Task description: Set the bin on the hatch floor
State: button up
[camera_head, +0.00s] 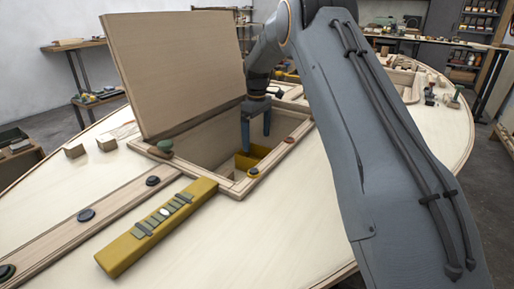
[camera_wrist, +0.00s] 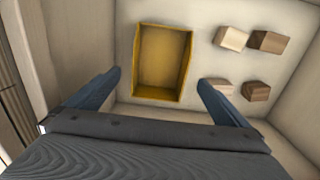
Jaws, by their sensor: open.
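The yellow bin (camera_wrist: 146,97) is an open, empty box seen from above in the wrist view. It sits on the pale hatch floor (camera_wrist: 205,105), inside the hatch. Part of the bin (camera_head: 243,163) also shows in the head view, down in the opening below my gripper. My gripper (camera_head: 256,130) points down into the hatch with its blue fingers apart and nothing between them. In the wrist view my gripper (camera_wrist: 158,82) has one finger on each side of the bin's near part in the picture, apart from its walls.
Several wooden blocks (camera_wrist: 268,41) lie on the hatch floor right of the bin. The open lid (camera_head: 175,70) stands at the hatch's back left. The hatch frame (camera_head: 240,190) surrounds the opening. A yellow level-like bar (camera_head: 125,252) lies in front on the plywood.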

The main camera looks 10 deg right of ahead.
jog(key=shift+r, duration=1.1)
